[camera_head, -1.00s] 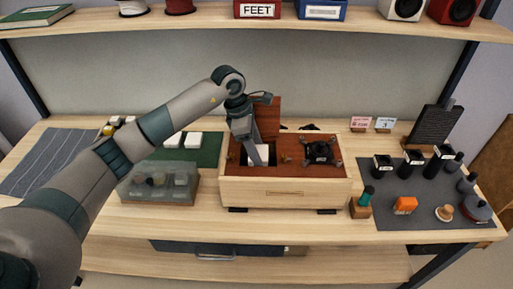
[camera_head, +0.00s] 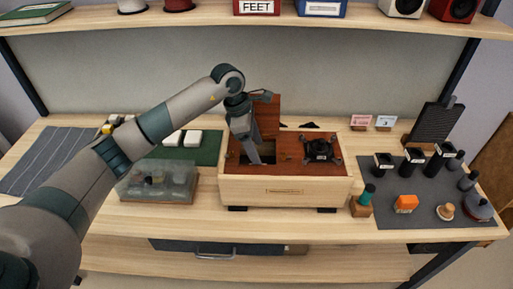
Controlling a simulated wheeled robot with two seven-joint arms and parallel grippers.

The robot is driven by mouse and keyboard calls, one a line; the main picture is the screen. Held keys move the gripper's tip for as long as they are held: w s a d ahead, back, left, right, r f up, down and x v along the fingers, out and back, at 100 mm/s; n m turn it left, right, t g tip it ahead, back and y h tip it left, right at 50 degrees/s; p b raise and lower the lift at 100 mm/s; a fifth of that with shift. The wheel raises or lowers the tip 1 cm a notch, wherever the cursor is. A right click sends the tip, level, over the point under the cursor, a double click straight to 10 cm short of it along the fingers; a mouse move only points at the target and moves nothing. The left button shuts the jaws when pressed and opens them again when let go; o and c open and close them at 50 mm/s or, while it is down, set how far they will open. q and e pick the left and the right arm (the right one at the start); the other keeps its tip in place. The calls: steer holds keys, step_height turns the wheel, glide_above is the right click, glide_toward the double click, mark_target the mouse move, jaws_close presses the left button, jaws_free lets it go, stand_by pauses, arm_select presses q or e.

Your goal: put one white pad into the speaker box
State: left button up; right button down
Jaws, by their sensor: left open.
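The speaker box (camera_head: 285,192) is a light wooden case on the bench, with a brown top and a dark square opening (camera_head: 267,154) at its left. My left gripper (camera_head: 254,160) points down at this opening, its fingertips at or just inside it. It is open, and no pad shows between its fingers. Two white pads (camera_head: 174,138) (camera_head: 194,137) lie side by side on the green mat (camera_head: 208,152), left of the box. The inside of the opening is dark and partly hidden by the gripper. My right gripper is out of view.
A black part (camera_head: 320,150) sits on the box's right half, and a brown panel (camera_head: 267,117) stands behind the opening. A clear-lidded case (camera_head: 158,183) is at left. A grey mat (camera_head: 420,205) with several small parts lies at right. A shelf (camera_head: 220,20) spans above.

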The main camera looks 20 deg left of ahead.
arm_select(q)
steer(key=b+v, duration=0.4)
steer(key=v, duration=1.3)
steer(key=shift+a+b, duration=0.15)
steer(key=shift+b, duration=0.2)
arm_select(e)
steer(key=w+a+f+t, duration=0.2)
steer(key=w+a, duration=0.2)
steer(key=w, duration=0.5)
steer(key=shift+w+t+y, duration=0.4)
arm_select(q)
steer(key=shift+s, duration=0.2)
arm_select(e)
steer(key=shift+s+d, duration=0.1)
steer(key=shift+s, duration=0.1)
